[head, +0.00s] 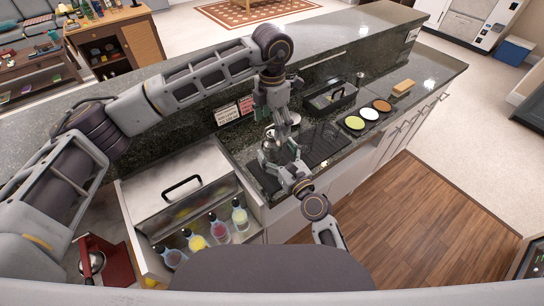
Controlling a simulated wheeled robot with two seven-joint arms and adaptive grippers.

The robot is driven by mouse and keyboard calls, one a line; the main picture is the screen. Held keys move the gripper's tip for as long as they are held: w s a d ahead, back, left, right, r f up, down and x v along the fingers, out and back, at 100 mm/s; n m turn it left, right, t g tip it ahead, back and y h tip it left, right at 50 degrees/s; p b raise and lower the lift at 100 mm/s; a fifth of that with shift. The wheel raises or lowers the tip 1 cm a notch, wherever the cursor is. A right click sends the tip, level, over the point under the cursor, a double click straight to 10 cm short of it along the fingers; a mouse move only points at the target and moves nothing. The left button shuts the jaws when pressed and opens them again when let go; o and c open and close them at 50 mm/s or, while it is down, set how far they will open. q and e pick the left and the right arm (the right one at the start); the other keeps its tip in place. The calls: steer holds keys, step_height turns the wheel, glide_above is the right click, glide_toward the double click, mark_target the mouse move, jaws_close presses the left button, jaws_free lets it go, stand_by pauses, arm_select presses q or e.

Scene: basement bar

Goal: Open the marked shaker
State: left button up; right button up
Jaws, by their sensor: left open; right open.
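A shiny, silvery piece that may be the shaker (289,151) shows in part between my two grippers on the dark counter. My grippers hide most of it, and I see no mark on it. My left gripper (281,138) points down from above at this spot, open. My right gripper (273,160) reaches up from the lower right to the same spot, also open. I cannot tell whether either gripper touches the shaker.
A dark mat (325,146) lies right of the grippers. Beyond are a black caddy (330,101), a tray with three coloured rounds (368,113) and a tan sponge (403,88). A steel bin (178,190) with a black handle and several pourer bottles (240,216) stand at lower left.

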steer(key=shift+x, duration=1.35)
steer(key=c, duration=1.4)
arm_select(q)
steer(key=shift+c, duration=0.3)
arm_select(e)
steer(key=shift+c, duration=0.8)
arm_select(q)
steer(key=shift+c, duration=1.6)
steer(key=shift+s+a+r+t+h, duration=0.2)
steer(key=shift+s+r+h, duration=0.15)
steer(key=shift+r, duration=0.1)
steer(key=shift+s+a+r+t+h, duration=0.2)
steer(key=shift+r+h, duration=0.15)
steer(key=shift+r, duration=0.05)
steer(key=shift+s+a+r+n+t+h, duration=0.15)
steer(key=shift+s+a+r+t+h, duration=0.25)
steer(key=shift+r, duration=0.35)
steer(key=shift+s+a+r+n+t+h, duration=0.1)
steer(key=shift+s+a+r+t+h, duration=0.2)
steer(key=shift+a+r, duration=0.35)
steer(key=shift+s+a+r+n+t+h, duration=0.2)
steer(key=shift+a+r+t+h, duration=0.2)
steer(key=shift+r, duration=0.4)
